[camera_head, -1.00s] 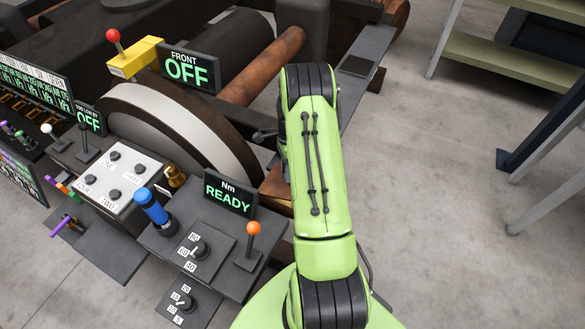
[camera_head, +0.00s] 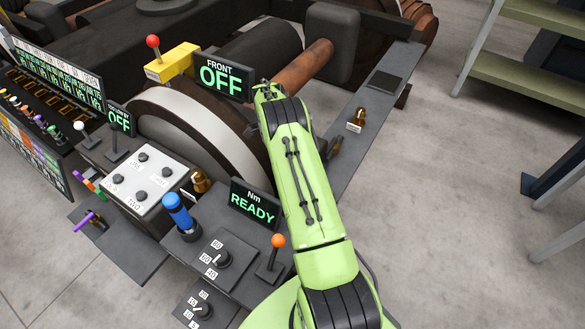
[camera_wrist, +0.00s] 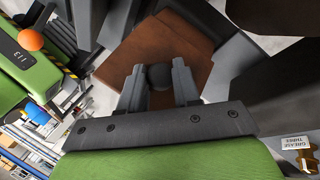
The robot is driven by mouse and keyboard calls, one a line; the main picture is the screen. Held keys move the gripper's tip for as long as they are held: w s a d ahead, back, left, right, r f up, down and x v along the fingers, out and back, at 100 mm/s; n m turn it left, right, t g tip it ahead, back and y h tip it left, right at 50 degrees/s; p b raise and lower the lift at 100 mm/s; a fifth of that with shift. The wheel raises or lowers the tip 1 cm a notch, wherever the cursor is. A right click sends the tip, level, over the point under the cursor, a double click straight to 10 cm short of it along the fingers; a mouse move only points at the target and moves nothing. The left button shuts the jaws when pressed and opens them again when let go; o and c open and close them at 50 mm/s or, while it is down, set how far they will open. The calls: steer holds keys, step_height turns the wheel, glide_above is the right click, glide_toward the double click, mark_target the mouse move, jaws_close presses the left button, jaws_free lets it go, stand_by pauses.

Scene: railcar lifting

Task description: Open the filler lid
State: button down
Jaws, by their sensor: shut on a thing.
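In the wrist view my gripper (camera_wrist: 160,82) has its two grey fingers on either side of a dark round knob (camera_wrist: 160,75), and it is shut on it. The knob stands in front of a rusty brown surface (camera_wrist: 162,48); I cannot tell whether this surface is the filler lid. Nothing is marked as the filler lid in either view. In the head view my green arm reaches up towards the wheel, and it hides my gripper and the knob.
The control panel with its READY display (camera_head: 253,205), orange-topped lever (camera_head: 277,242) and blue handle (camera_head: 178,212) is close left of my arm. The FRONT OFF display (camera_head: 223,77) is above. A tagged brass fitting (camera_head: 357,118) sits on the grey beam (camera_head: 375,130).

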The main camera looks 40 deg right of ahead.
steer(key=shift+w+a+f+b, duration=0.15)
steer(key=shift+w+f, duration=0.15)
steer(key=shift+w, duration=0.2)
steer(key=shift+w+a+f+b, duration=0.15)
steer(key=shift+w+f, duration=0.15)
steer(key=shift+w, duration=0.15)
steer(key=shift+d, duration=0.1)
steer(key=c, duration=1.1)
jaws_free()
steer(key=shift+c, duration=0.2)
steer(key=o, duration=0.4)
steer(key=shift+d+f, duration=0.15)
steer(key=shift+d, duration=0.05)
steer(key=shift+c, duration=0.2)
steer(key=shift+a, duration=0.1)
step_height(320, 180, up, 10)
steer(key=p, duration=0.2)
